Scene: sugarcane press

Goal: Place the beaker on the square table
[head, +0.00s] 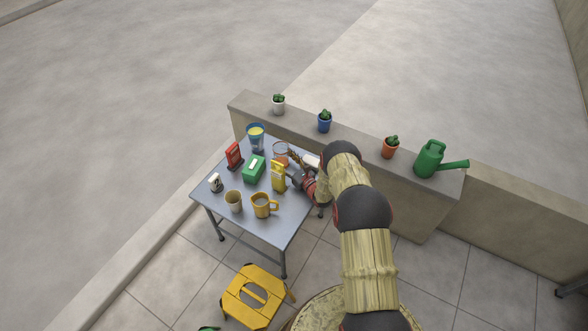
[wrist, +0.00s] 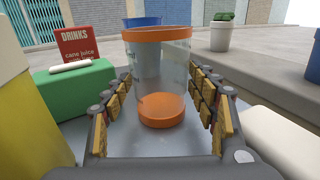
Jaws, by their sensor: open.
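The beaker (wrist: 160,72) is clear with an orange rim and orange base. It stands upright in the wrist view, between the fingers of my open gripper (wrist: 161,90), with a gap visible on each side. In the head view the beaker (head: 281,150) is near the back right edge of a grey, roughly square table (head: 240,222). My gripper (head: 291,165) reaches in low from the right, its fingertips partly hidden behind a yellow carton (head: 278,176).
A green box (head: 254,169), a red drinks sign (head: 233,154), a blue cup (head: 256,136) and two mugs (head: 263,206) (head: 233,201) share the tabletop. A low wall (head: 345,149) with potted plants runs behind. A yellow stool (head: 253,297) stands in front.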

